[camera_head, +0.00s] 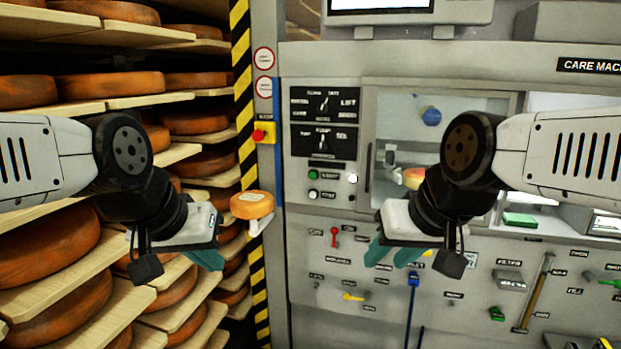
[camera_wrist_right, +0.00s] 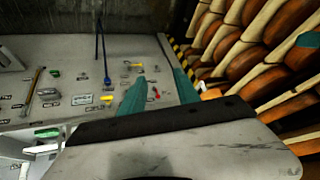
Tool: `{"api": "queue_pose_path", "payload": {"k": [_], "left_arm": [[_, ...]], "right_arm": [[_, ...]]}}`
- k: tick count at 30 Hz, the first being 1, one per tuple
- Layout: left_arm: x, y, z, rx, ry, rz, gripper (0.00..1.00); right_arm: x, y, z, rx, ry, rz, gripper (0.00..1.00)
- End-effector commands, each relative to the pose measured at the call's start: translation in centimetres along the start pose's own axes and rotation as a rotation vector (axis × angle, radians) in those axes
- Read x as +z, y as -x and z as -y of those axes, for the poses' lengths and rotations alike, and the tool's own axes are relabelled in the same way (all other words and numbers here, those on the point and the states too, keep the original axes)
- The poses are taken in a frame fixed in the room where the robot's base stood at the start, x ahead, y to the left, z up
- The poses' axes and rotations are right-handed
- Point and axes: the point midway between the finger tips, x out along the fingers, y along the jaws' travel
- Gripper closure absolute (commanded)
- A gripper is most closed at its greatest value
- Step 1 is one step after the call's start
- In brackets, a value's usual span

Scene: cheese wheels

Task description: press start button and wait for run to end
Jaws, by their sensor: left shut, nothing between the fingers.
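The machine's control panel (camera_head: 322,140) stands in the middle of the head view. It has a green button (camera_head: 313,174), a white button (camera_head: 313,193) below it, and a white knob (camera_head: 352,178) to the right. The small labels are too blurred to read surely. My left gripper (camera_head: 207,259) is shut and empty, left of the panel and below the buttons. My right gripper (camera_head: 393,255) is open and empty, below and to the right of the buttons, in front of the lower panel. Its parted teal fingers also show in the right wrist view (camera_wrist_right: 160,94).
Shelves of orange cheese wheels (camera_head: 110,84) fill the left. A red emergency button (camera_head: 259,135) is on a yellow box. A glazed chamber (camera_head: 400,110) is right of the panel.

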Motion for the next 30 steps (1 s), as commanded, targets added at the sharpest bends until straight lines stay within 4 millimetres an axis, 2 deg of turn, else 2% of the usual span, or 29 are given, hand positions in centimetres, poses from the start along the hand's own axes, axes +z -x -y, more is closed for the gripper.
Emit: {"api": "queue_pose_path", "payload": {"k": [1,5,6,30], "left_arm": [[0.00,0.00,0.00,0.000,0.000,0.000,1.00],[0.00,0.00,0.00,0.000,0.000,0.000,1.00],[0.00,0.00,0.00,0.000,0.000,0.000,1.00],[0.00,0.00,0.00,0.000,0.000,0.000,1.00]], "right_arm": [[0.00,0.00,0.00,0.000,0.000,0.000,0.73],[0.00,0.00,0.00,0.000,0.000,0.000,0.99],[0.00,0.00,0.00,0.000,0.000,0.000,1.00],[0.00,0.00,0.00,0.000,0.000,0.000,1.00]]}}
